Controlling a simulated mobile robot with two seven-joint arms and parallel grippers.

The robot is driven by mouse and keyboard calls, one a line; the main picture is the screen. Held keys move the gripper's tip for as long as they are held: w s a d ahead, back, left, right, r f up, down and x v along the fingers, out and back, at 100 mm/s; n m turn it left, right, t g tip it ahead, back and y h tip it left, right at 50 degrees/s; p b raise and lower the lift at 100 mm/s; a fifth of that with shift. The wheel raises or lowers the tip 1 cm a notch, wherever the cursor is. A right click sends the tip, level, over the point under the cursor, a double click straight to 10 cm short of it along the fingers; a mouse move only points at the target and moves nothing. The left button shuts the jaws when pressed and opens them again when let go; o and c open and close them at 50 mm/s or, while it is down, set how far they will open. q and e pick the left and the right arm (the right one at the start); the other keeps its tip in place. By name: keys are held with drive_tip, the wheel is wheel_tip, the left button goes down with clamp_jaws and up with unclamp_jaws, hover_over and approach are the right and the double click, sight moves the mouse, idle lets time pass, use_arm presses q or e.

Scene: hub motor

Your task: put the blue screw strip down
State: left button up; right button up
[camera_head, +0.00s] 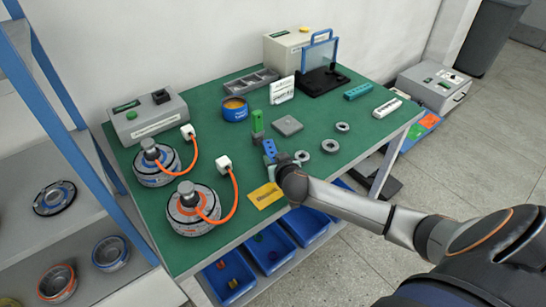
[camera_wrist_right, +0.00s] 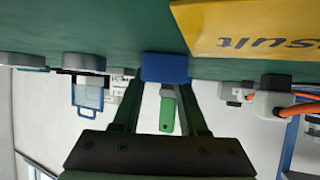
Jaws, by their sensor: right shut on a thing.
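The blue screw strip (camera_head: 269,147) is at my right gripper (camera_head: 276,160), over the front middle of the green bench. In the right wrist view, the strip (camera_wrist_right: 165,67) sits end-on between the two fingertips of my right gripper (camera_wrist_right: 166,82), which is shut on it. I cannot tell whether the strip touches the bench top. My left gripper is not in view.
A yellow card (camera_head: 265,195) lies just in front of the gripper. Grey rings (camera_head: 330,146), a grey square plate (camera_head: 287,125) and a green upright piece (camera_head: 257,121) are close by. Two hub motors (camera_head: 194,208) with orange cables stand left. A teal strip (camera_head: 358,91) lies back right.

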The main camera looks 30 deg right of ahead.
clamp_jaws()
drive_tip(key=shift+r, duration=0.15)
drive_tip(key=shift+r, duration=0.65)
drive_tip(key=s+r, duration=0.1)
drive_tip(key=r, duration=0.1)
drive_tip(key=s+a+r+p, duration=0.1)
drive_tip(key=s+r, duration=0.1)
drive_tip(key=r, duration=0.1)
drive_tip(key=s+a+r, duration=0.1)
drive_tip(key=r, duration=0.1)
drive_tip(key=shift+s+r, duration=0.2)
drive_tip(key=f+v, duration=0.1)
drive_tip(key=v, duration=0.9)
drive_tip(key=w+a+r+n+y+p, duration=0.1)
drive_tip(key=a+r, duration=0.3)
drive_tip(key=r, duration=0.5)
drive_tip(key=w+a+r+n+y+p, duration=0.1)
drive_tip(key=w+a+r+n+y, duration=0.1)
drive_tip(key=a+r, duration=0.3)
wheel_tip(320, 180, up, 5)
drive_tip(key=shift+w+a+f+n+t+y+p, duration=0.2)
drive_tip(key=shift+w+a+n+t+y+p, duration=0.15)
drive_tip(key=shift+w, duration=0.5)
